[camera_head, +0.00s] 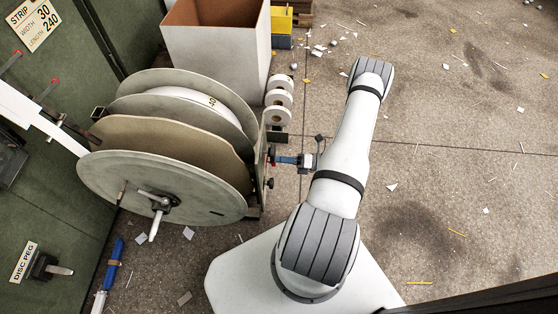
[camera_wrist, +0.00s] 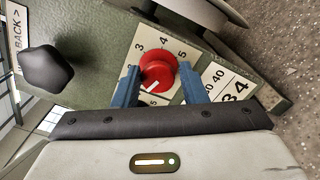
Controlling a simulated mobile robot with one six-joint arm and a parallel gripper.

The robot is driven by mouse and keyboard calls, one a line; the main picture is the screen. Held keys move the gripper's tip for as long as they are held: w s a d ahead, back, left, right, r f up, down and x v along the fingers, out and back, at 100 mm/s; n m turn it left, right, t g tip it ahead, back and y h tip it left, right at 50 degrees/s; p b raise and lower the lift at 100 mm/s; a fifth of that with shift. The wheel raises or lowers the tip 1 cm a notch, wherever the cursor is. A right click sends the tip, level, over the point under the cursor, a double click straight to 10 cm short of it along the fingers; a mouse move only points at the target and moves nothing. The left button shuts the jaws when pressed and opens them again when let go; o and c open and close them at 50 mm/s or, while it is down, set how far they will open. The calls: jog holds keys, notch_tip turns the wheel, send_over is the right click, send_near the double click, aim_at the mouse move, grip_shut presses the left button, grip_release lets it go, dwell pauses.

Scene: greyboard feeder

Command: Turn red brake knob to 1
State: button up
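The red brake knob (camera_wrist: 158,70) shows in the wrist view on a white dial plate (camera_wrist: 150,47) marked with numbers; 2, 3, 4 and 5 are readable. A white mark on the knob points to the lower left, toward the base of my left finger. The 1 is not visible. My gripper (camera_wrist: 160,78) has its two blue fingers on either side of the knob, with narrow gaps showing. In the head view my gripper (camera_head: 285,160) reaches left to the feeder's side, and the knob is mostly hidden there.
A black knob (camera_wrist: 47,70) stands at the left in the wrist view. A number plate (camera_wrist: 222,83) lies right of the dial. In the head view, the large reel (camera_head: 165,188) and white rolls (camera_head: 277,98) are beside my gripper. Scraps litter the floor; the right side is open.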

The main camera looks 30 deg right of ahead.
jog(key=shift+o, duration=1.4)
jog(key=shift+s+a, duration=0.1)
jog(key=shift+a, duration=0.05)
jog(key=p+v, duration=0.1)
jog(key=v, duration=0.6)
jog(key=shift+s+d+p, duration=0.25)
jog(key=shift+d+p, duration=0.1)
jog(key=shift+p, duration=0.05)
jog(key=w+a+n, duration=0.4)
jog(key=a+n, duration=0.1)
jog(key=a, duration=0.2)
jog(key=shift+b, duration=0.3)
jog(key=shift+f, duration=0.1)
